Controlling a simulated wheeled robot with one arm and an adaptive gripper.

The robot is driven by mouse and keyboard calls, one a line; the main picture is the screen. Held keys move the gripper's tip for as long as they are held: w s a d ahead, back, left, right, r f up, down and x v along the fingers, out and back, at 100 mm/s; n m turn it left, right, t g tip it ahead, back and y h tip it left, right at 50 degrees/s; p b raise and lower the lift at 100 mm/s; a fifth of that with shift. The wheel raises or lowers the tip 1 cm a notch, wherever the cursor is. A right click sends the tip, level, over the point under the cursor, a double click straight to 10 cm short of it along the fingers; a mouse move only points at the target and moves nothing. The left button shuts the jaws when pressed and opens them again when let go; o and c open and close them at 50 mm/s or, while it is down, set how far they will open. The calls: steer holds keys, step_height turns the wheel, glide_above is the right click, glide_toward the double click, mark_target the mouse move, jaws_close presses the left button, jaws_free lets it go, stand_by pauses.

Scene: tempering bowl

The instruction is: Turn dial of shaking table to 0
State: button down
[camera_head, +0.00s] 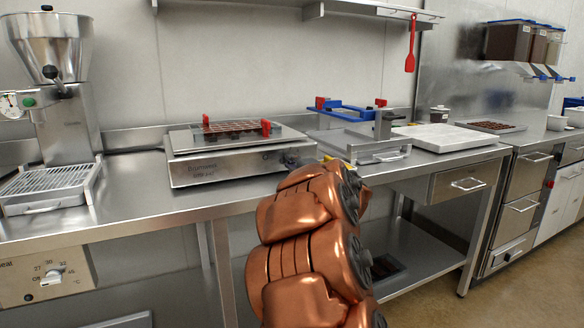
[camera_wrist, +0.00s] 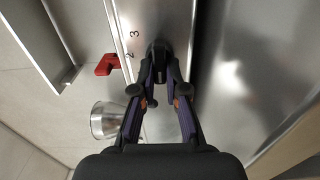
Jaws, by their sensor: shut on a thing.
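The shaking table (camera_head: 215,172) is a low steel box on the counter, with a chocolate mould (camera_head: 231,127) held between red clamps on top. In the wrist view its steel front (camera_wrist: 172,18) shows printed numbers 2 and 3 beside a dark dial (camera_wrist: 158,48). My gripper (camera_wrist: 159,72) has its two fingers closed on the dial from either side. The dial's pointer and its exact setting cannot be made out. In the head view my copper arm reaches to the right end of the shaking table and mostly hides my gripper and the dial.
A steel machine with a hopper (camera_head: 47,50) stands at the left. Right of the shaking table are a blue-handled frame (camera_head: 345,110) and a white slab (camera_head: 440,137). A red spatula (camera_head: 410,48) hangs from the shelf. The counter's left front (camera_head: 130,205) is clear.

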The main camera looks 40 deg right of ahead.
steer(key=shift+r, duration=0.35)
steer(key=c, duration=1.6)
jaws_free()
steer(key=o, duration=0.4)
steer(key=shift+w+f, duration=0.1)
steer(key=shift+f, duration=0.15)
steer(key=shift+f, duration=0.1)
steer(key=v, duration=1.2)
